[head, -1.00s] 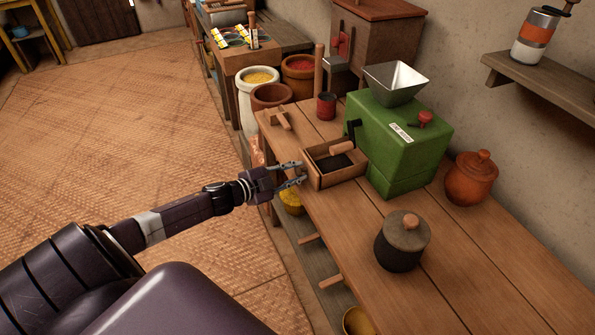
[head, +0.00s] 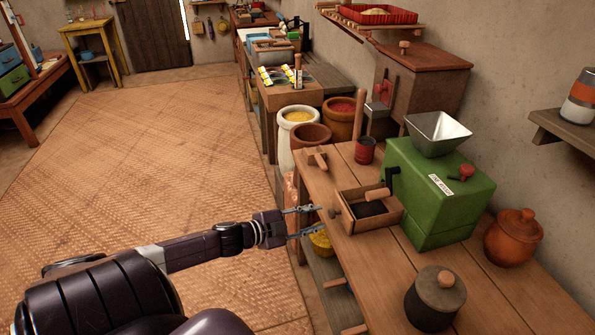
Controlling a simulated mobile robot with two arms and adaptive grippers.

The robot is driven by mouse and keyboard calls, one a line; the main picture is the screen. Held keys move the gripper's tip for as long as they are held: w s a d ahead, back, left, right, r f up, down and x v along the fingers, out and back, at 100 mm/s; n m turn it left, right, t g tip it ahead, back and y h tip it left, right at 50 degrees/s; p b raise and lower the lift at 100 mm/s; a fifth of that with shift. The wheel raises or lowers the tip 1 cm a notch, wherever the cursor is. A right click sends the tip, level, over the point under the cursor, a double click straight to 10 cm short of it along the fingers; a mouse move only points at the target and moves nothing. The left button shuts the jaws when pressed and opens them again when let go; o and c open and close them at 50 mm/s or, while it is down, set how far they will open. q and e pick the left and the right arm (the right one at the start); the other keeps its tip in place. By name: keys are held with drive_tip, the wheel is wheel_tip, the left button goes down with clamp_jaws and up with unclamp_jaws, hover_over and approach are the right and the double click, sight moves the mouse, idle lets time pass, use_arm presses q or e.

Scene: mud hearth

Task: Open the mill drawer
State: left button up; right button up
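The green mill (head: 437,205) with a metal hopper (head: 438,134) stands on the wooden counter. Its wooden drawer (head: 389,222) sticks out of the mill's left side, open at the top, with dark material inside. A small round knob (head: 334,211) is on the drawer's front. The crank's wooden handle (head: 378,195) hangs over the drawer and hides part of its inside. My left gripper (head: 318,221) is open and empty, just left of the knob, fingers spread and pointing at it. It appears apart from the knob. My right gripper is out of view.
A dark lidded pot (head: 434,302) and an orange clay jar (head: 513,240) stand on the counter near the mill. A red tin (head: 365,150) and a wooden tool (head: 316,158) lie beyond the drawer. The woven floor mat (head: 150,165) at left is clear.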

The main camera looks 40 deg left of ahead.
use_arm(q)
drive_tip(key=v, duration=0.6)
idle(0.6)
drive_tip(key=s+a+f+n+g+y, duration=0.2)
drive_tip(key=s+f, duration=0.3)
drive_tip(key=f, duration=0.5)
drive_tip(key=s+a+f+n+g+y, duration=0.1)
drive_tip(key=s+f+n+y, duration=0.15)
drive_tip(key=s+f, duration=0.45)
drive_tip(key=s+a+f+n+g+y, duration=0.1)
drive_tip(key=s+a+f+n+g, duration=0.15)
drive_tip(key=f, duration=0.95)
drive_tip(key=s+d+f+n+g, duration=0.2)
drive_tip(key=s+d+f+g, duration=0.1)
drive_tip(key=s+d+f, duration=0.75)
drive_tip(key=s+d+f+g+h, duration=0.1)
drive_tip(key=s+d+f+g, duration=0.1)
drive_tip(key=s+d+f, duration=0.3)
drive_tip(key=s+d+f+g+h, duration=0.1)
drive_tip(key=s+d+f+g, duration=0.2)
drive_tip(key=s+d, duration=0.7)
wheel_tip(320, 180, down, 2)
drive_tip(key=shift+s+d+n, duration=0.2)
drive_tip(key=shift+s+n, duration=0.05)
drive_tip(key=shift+n, duration=0.15)
idle(0.8)
